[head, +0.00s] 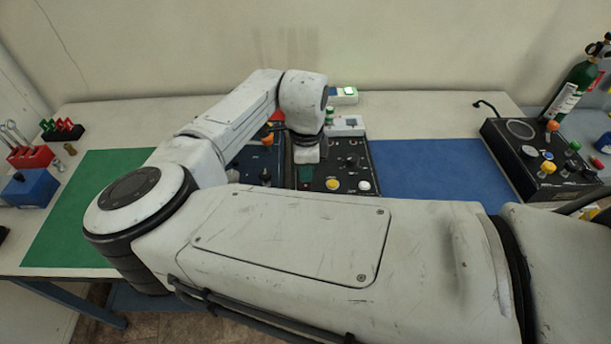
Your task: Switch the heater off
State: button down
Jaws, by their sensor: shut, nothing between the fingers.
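My gripper (307,156) points down over the black control panels in the middle of the bench. It is shut and empty; its fingertips are small and hard to make out. The right-hand middle panel (350,172) carries a yellow button (333,185), a white button (364,186), dark knobs and a small display box. The left-hand middle panel (262,160) is partly hidden by my arm. A small white box with a lit green switch (349,91) stands behind the panels. I cannot tell which control belongs to the heater.
A green mat (75,205) lies left and a blue mat (435,168) right, both clear. Another black control box (545,165) and a green gas bottle (572,88) stand at the right. Red and blue tool holders (30,157) stand at the far left. My arm hides the front edge.

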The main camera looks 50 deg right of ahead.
aim_at(306, 185)
notch_tip(306, 185, up, 5)
jog(key=p, duration=0.3)
jog(key=shift+f, duration=0.1)
dwell(0.7)
